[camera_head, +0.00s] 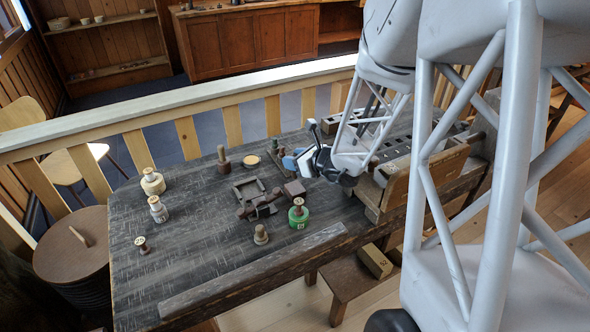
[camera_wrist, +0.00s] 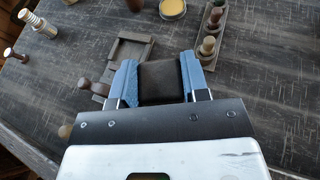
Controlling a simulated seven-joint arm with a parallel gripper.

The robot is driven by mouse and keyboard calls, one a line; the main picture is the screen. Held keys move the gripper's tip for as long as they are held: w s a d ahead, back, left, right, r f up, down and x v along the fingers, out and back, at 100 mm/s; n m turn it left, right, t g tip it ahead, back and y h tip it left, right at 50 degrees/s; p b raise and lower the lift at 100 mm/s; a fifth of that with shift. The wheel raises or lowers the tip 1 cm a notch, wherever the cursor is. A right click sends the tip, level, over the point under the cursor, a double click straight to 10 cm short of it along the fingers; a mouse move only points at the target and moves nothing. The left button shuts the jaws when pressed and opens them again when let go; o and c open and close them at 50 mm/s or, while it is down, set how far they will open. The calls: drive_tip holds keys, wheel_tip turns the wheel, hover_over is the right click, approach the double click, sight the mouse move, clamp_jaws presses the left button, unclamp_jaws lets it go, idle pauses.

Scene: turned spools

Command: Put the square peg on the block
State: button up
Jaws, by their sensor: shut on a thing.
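My gripper (camera_wrist: 159,72) has two blue fingers, shut on a dark brown, square-faced piece (camera_wrist: 160,84), which I take for the square peg. The piece fills the gap between the fingers in the wrist view. In the head view my gripper (camera_head: 291,163) is over the right part of the table, and its grip is hard to make out. A reddish-brown block (camera_head: 294,188) shows just below it there; I cannot tell its height relative to the fingers. The piece's far side is hidden.
A square wooden frame (camera_head: 248,188) lies left of my gripper. A rack of small pegs (camera_wrist: 209,46) is at the right in the wrist view. The table's left middle is mostly clear.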

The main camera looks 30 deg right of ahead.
sight(295, 178)
idle(0.3)
drive_tip(key=shift+f, duration=1.9)
drive_tip(key=shift+f, duration=0.1)
drive_tip(key=o, duration=0.9)
drive_tip(key=shift+v, duration=6.05)
